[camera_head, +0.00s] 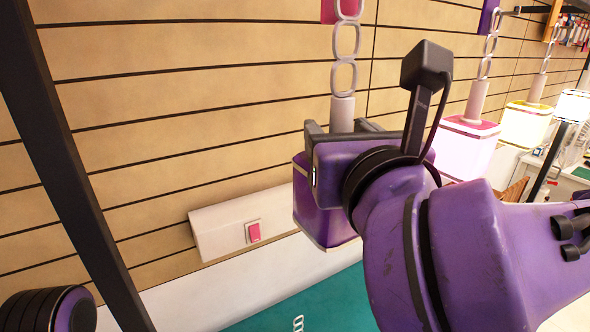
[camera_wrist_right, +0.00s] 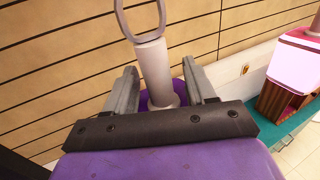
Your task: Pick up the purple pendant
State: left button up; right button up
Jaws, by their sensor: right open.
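The purple pendant (camera_head: 318,213) hangs in the head view from a chain of pale links (camera_head: 346,42) with a pale cylindrical stem (camera_head: 342,114) on top. My right gripper (camera_head: 342,128) is at its top, partly hiding the pendant's right side. In the right wrist view my right gripper (camera_wrist_right: 160,88) is open, with one finger on each side of the stem (camera_wrist_right: 155,72). Gaps show between the fingers and the stem. The pendant's purple top (camera_wrist_right: 147,100) shows below, mostly hidden by the gripper body. My left gripper is not in view.
A pink-topped white pendant (camera_head: 464,146) and a yellow one (camera_head: 526,123) hang to the right. A slatted wooden wall (camera_head: 200,100) stands behind. A white box with a pink switch (camera_head: 254,232) is on the wall. A teal surface (camera_head: 330,300) lies below.

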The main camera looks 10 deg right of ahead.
jog(key=shift+s, duration=0.1)
grip_shut()
jog(key=shift+r, duration=0.1)
dwell(1.1)
